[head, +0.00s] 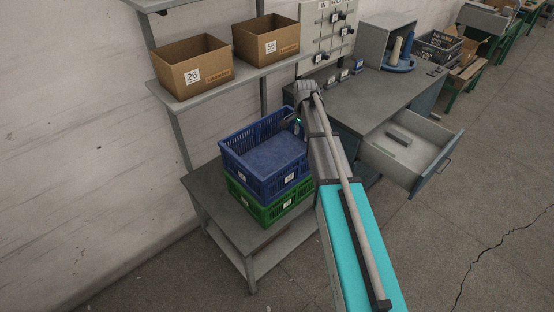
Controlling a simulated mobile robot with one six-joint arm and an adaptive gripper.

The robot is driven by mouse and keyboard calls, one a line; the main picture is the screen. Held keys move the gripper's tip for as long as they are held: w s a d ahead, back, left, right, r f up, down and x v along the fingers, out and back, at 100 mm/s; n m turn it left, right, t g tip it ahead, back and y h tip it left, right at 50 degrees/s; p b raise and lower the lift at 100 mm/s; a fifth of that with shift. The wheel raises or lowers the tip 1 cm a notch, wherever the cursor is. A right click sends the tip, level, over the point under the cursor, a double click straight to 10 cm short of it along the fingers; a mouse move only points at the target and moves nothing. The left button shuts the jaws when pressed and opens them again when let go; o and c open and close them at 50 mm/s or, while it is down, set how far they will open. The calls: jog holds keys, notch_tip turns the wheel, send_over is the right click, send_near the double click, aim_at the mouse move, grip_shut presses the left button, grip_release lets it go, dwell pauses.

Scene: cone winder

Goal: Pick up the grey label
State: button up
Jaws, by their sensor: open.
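I cannot make out a grey label for certain. A small grey block-like piece (401,136) lies in the open drawer of the workbench, too small to identify. White labels show on the two cardboard boxes and on the stacked crates. My gripper (290,122) is at the end of my arm, above the right rear side of the blue crate (261,182). It is small, dark and partly hidden by my arm. It is open, and I see nothing held in it.
The blue crate stands on a green crate (262,214) on a low grey table (222,225). Cardboard boxes (190,68) (268,40) sit on a shelf above. The drawer (415,165) juts out from the workbench (375,98). Floor at the right is clear.

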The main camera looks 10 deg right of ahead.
aim_at(300, 154)
jog(key=shift+f+b, duration=4.05)
jog(key=shift+f, duration=0.1)
jog(key=shift+f+b, duration=2.6)
jog(key=shift+c, duration=0.3)
grip_shut()
